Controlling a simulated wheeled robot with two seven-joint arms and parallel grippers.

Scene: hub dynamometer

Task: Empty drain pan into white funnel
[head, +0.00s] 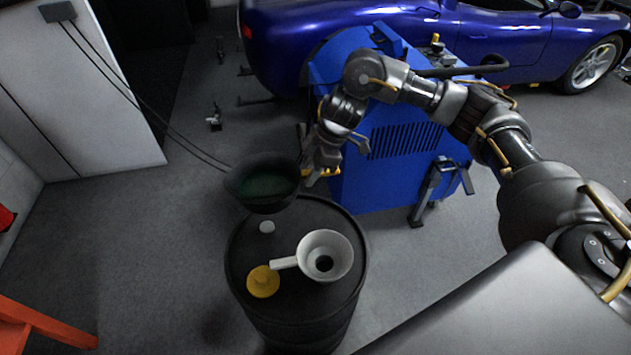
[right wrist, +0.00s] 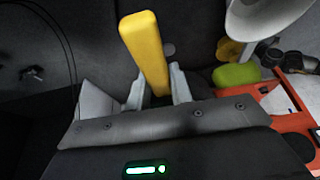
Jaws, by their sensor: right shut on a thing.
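The drain pan (head: 262,186) is a round black bowl with dark greenish liquid in it. In the head view it is in the air above the far left edge of a black drum (head: 300,318) and looks about level. My right gripper (head: 314,174) is at the pan's right side, shut on its yellow handle, which shows between the fingers in the right wrist view (right wrist: 145,52). The white funnel (head: 338,262) stands on the drum top, nearer and to the right of the pan; part of it shows in the right wrist view (right wrist: 268,18). My left gripper is out of view.
A yellow cap (head: 263,281) and a small pale cap (head: 267,227) lie on the drum. A blue machine (head: 385,165) stands behind my right arm, with a blue car (head: 390,45) beyond. Cables (head: 135,98) cross at left. An orange-red frame (head: 40,325) is at lower left.

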